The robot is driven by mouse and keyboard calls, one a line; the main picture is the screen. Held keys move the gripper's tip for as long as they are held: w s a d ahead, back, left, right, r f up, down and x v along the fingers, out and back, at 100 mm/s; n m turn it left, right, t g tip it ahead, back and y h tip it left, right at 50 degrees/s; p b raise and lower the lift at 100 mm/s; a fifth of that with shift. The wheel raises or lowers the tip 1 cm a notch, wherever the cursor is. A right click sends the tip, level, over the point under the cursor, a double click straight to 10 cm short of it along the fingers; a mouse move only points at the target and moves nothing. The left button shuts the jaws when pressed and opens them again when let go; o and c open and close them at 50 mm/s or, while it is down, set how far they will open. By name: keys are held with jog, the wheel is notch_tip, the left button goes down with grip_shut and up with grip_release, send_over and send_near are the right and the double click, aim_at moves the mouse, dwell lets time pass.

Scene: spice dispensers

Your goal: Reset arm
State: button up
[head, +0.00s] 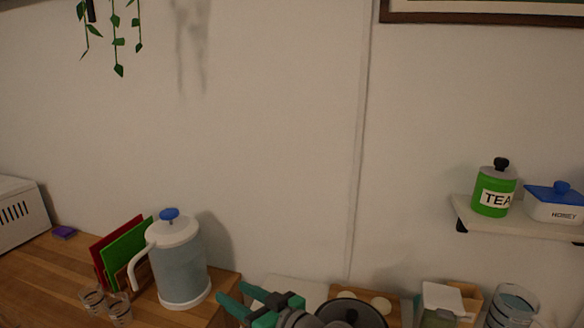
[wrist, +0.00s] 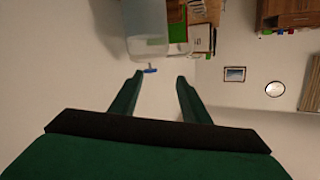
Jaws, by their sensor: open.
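My gripper (head: 238,300) shows at the bottom of the head view, with its green fingers pointing left. In the wrist view my gripper (wrist: 155,88) is open, with nothing between its fingers. In the head view it is to the right of a white and clear pitcher (head: 180,262) with a blue knob, which stands near the right end of the wooden counter. The pitcher also shows in the wrist view (wrist: 147,30), upside down and beyond the fingertips. I cannot tell whether the gripper is touching anything below the picture's edge.
Red and green boards (head: 125,250) and small glasses (head: 119,308) are beside the pitcher on the wooden counter (head: 40,270). A green tea jar (head: 494,195) and a honey box (head: 556,206) stand on a wall shelf (head: 520,228). Containers (head: 440,300) crowd the lower right.

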jog(key=s+d+f+m+t+h, duration=0.2)
jog(key=s+f+m+t+h, duration=0.35)
jog(key=f, duration=0.55)
jog(key=s+d+f+m+t+h, duration=0.2)
jog(key=s+f+m+h, duration=0.2)
jog(key=s+f+m, duration=0.45)
jog(key=s+d+f+n+h, duration=0.1)
jog(key=s+d+n, duration=0.1)
jog(key=s, duration=0.7)
jog(key=s+d+f+n+g+h, duration=0.1)
jog(key=s+d+f+n, duration=0.1)
jog(key=s, duration=0.7)
jog(key=s+d+f+n+g+h, duration=0.1)
jog(key=s+d, duration=0.3)
jog(key=s, duration=0.5)
jog(key=shift+s+f+n, duration=0.2)
jog(key=shift+f+n, duration=0.5)
